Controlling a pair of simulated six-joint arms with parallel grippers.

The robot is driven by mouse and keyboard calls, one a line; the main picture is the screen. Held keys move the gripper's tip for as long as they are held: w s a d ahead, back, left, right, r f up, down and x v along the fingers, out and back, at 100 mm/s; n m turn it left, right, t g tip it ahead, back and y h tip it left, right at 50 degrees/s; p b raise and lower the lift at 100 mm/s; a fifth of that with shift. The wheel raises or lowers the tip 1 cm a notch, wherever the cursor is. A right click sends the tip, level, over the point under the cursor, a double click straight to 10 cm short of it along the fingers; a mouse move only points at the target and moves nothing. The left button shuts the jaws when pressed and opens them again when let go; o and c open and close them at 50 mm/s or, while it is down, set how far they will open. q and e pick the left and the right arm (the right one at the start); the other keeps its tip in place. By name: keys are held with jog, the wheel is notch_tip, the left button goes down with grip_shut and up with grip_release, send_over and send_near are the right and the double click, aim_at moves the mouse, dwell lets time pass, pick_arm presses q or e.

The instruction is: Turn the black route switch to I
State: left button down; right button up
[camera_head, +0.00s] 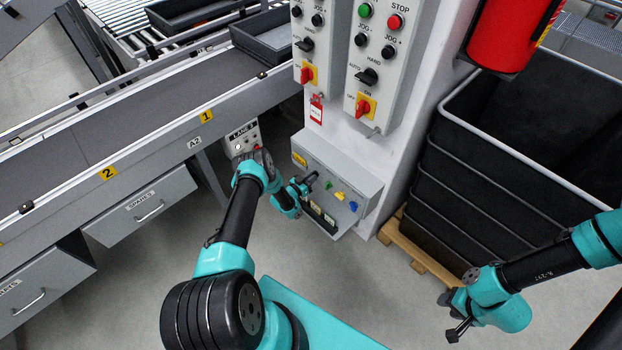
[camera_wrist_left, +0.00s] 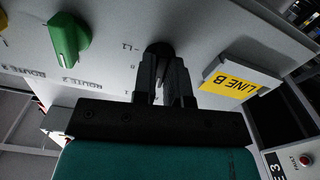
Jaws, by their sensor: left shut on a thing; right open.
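The black route switch (camera_head: 312,177) is at the left end of a row of knobs on the sloping grey control box (camera_head: 345,178). My left gripper (camera_head: 302,185) is shut on it. In the left wrist view, the fingers of my left gripper (camera_wrist_left: 168,68) close around the black knob (camera_wrist_left: 158,48), which is mostly hidden between them. Small position marks are printed beside it, but the knob's pointing direction cannot be told. My right gripper (camera_head: 456,318) is open and empty at the lower right, far from the box.
A green knob (camera_head: 328,185), a yellow knob (camera_head: 339,195) and a blue knob (camera_head: 353,206) sit right of the switch. A yellow LINE B label (camera_wrist_left: 240,86) is close to the left gripper. The grey column (camera_head: 345,135) rises behind; a black bin (camera_head: 480,170) stands right.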

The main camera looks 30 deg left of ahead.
pick_arm(q)
jog(key=shift+m, duration=0.8)
jog(key=c, duration=1.2)
grip_release()
jog(key=shift+o, duration=0.2)
jog(key=v, duration=1.7)
jog(key=shift+s, duration=0.25)
jog(key=shift+w+a, duration=0.1)
